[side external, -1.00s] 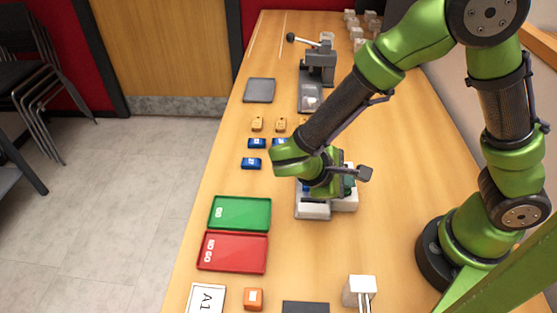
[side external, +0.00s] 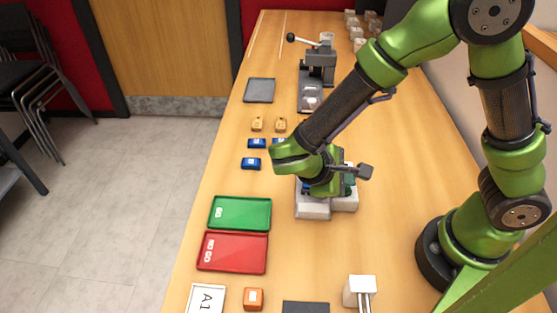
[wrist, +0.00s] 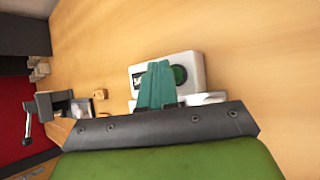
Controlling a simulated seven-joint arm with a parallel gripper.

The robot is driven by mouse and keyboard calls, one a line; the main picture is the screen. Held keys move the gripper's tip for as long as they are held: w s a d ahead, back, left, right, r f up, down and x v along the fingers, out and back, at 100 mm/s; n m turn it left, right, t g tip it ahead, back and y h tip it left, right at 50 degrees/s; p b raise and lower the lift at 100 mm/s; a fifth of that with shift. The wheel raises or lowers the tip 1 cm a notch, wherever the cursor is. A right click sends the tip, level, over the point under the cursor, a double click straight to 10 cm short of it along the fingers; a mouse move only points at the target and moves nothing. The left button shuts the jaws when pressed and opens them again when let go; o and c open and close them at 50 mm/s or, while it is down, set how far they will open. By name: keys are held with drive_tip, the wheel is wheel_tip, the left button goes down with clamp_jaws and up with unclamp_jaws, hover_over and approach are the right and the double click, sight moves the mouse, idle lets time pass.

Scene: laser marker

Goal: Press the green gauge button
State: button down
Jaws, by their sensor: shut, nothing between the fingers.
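The green gauge button (wrist: 179,75) is a round dark-green disc in a dark ring on the pale gauge box (wrist: 196,70). I cannot tell whether the fingers touch the box. In the side external view the gauge box (side external: 346,203) is partly hidden behind my wrist, and the button cannot be made out clearly.
A pale fixture block (side external: 313,209) stands directly beside the gauge box. A green tray (side external: 250,213) and a red tray (side external: 245,254) lie at the front left. Blue and yellow parts and a lever press (side external: 320,62) are farther back. The table right of the gauge is clear.

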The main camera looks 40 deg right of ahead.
drive_tip(key=shift+r, duration=2.95)
